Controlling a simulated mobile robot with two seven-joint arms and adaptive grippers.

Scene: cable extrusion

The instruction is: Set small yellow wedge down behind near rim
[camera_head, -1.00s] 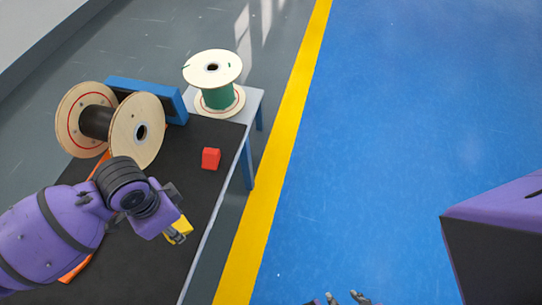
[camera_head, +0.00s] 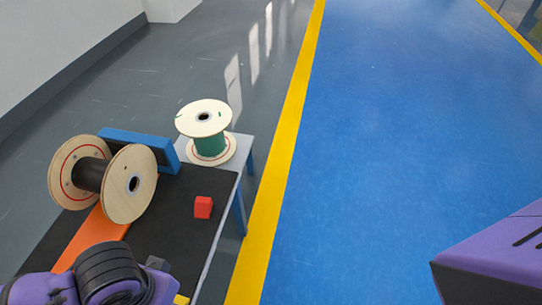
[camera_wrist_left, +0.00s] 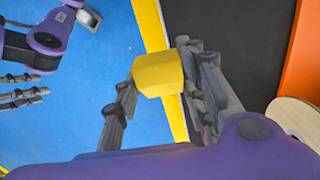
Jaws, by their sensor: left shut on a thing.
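The small yellow wedge (camera_wrist_left: 158,74) is between the fingers of my left gripper (camera_wrist_left: 160,92) in the left wrist view. The gripper is shut on it. In the head view only a yellow bit of the wedge (camera_head: 181,299) shows at the bottom edge, beside my left wrist; the fingers are out of frame there. The black-topped table (camera_head: 190,240) lies under my left arm, its near rim out of the head view. My right gripper (camera_wrist_left: 22,90) shows at the left of the wrist view, fingers apart and empty, over the blue floor.
A red cube (camera_head: 203,207) sits on the black top. A wooden spool with a dark core (camera_head: 131,184) stands by an orange strip (camera_head: 92,236) and a blue frame (camera_head: 140,149). A green-wound spool (camera_head: 209,143) stands on the pale far end. The top around the cube is clear.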

